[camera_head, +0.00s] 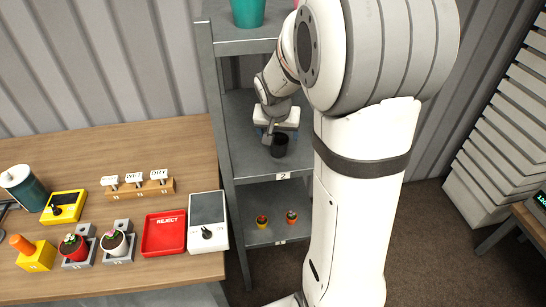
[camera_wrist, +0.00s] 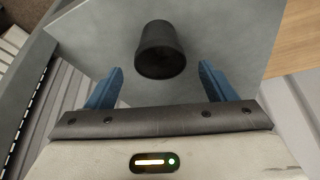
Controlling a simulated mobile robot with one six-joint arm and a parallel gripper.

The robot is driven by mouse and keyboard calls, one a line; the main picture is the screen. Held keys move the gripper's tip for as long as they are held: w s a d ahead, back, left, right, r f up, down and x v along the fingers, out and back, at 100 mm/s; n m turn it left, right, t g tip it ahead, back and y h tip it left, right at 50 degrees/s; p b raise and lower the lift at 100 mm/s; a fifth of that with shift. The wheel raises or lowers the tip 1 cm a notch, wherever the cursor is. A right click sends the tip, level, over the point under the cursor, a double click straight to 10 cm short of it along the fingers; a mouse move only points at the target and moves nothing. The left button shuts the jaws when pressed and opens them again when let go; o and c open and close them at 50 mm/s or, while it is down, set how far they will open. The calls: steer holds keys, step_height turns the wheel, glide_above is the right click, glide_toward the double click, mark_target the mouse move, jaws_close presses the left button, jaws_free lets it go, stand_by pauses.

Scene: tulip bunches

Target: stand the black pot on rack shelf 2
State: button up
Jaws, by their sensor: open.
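The black pot (camera_head: 279,145) stands on rack shelf 2 (camera_head: 250,165), near the shelf's front edge and just above its "2" label. In the wrist view the pot (camera_wrist: 160,50) shows beyond the fingertips, between their lines, with bare grey shelf (camera_wrist: 105,40) around it. My gripper (camera_wrist: 160,78) is open, its two blue fingers apart and not touching the pot. In the head view my gripper (camera_head: 268,137) is at the pot's left and rear, partly hidden by my wrist.
Rack posts (camera_head: 222,130) flank the shelf. A teal pot (camera_head: 248,12) stands on the shelf above; two small potted plants (camera_head: 262,221) stand on the shelf below. The wooden table (camera_head: 110,150) at left holds a red reject tray (camera_head: 164,233) and several other items.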

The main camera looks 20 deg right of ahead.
steer(key=s+a+r+n+y+b, duration=0.1)
steer(key=s+a+n, duration=0.2)
steer(key=s, duration=0.8)
steer(key=s+a+r+n+g+y+b, duration=0.1)
steer(key=s+a+r+n, duration=0.1)
steer(key=s+a, duration=0.5)
steer(key=s, duration=0.4)
steer(key=shift+s+n, duration=0.15)
steer(key=shift+n, duration=0.25)
steer(key=shift+a, duration=0.1)
